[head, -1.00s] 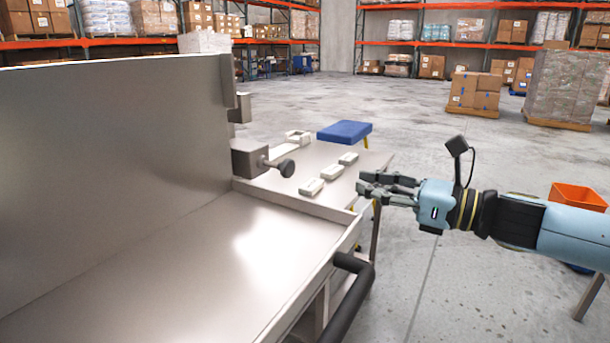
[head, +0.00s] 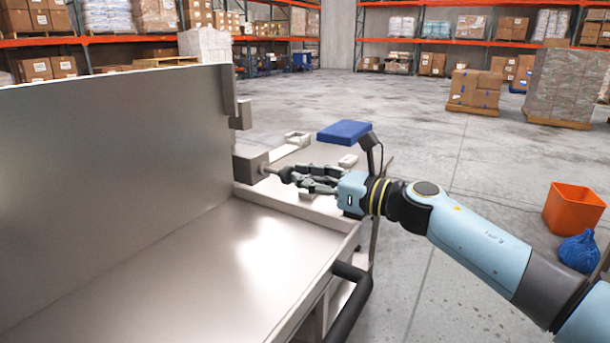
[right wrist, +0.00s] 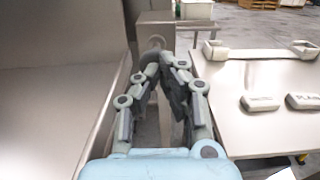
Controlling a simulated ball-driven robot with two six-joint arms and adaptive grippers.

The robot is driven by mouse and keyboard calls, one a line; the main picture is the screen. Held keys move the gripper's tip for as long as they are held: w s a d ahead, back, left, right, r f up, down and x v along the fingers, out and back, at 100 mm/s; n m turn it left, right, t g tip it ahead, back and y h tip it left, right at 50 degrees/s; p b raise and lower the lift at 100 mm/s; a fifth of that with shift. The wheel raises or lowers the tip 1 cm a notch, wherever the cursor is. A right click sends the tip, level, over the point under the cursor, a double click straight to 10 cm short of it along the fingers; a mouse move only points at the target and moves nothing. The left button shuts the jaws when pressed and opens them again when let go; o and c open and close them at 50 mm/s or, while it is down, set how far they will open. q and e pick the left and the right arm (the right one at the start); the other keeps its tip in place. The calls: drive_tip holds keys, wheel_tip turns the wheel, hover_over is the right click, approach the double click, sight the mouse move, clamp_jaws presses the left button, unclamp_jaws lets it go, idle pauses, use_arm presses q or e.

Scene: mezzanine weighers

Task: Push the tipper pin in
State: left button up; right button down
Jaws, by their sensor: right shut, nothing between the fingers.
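The tipper pin (head: 287,174) is a dark round knob on a short shaft that sticks out of a grey metal block (head: 248,163) on the tipper's side. My right gripper (head: 296,175) is shut and empty, its fingertips at the knob in the head view. In the right wrist view the shut fingertips (right wrist: 163,60) lie just below and in front of the knob (right wrist: 156,42), overlapping its lower part. I cannot tell whether they touch it. The steel tipper tray (head: 150,270) and its upright back panel (head: 110,150) fill the left. My left gripper is out of view.
A metal table (right wrist: 240,85) stands beside the tipper, with a white handled piece (right wrist: 262,52) and small labelled blocks (right wrist: 260,103) on it. A black handle (head: 348,300) juts from the tray's front. An orange bin (head: 573,210) stands at right.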

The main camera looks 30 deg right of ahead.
drive_tip(key=shift+w, duration=0.1)
drive_tip(key=x, duration=0.2)
drive_tip(key=shift+w+a, duration=0.2)
drive_tip(key=shift+w, duration=0.15)
drive_tip(key=shift+s, duration=0.1)
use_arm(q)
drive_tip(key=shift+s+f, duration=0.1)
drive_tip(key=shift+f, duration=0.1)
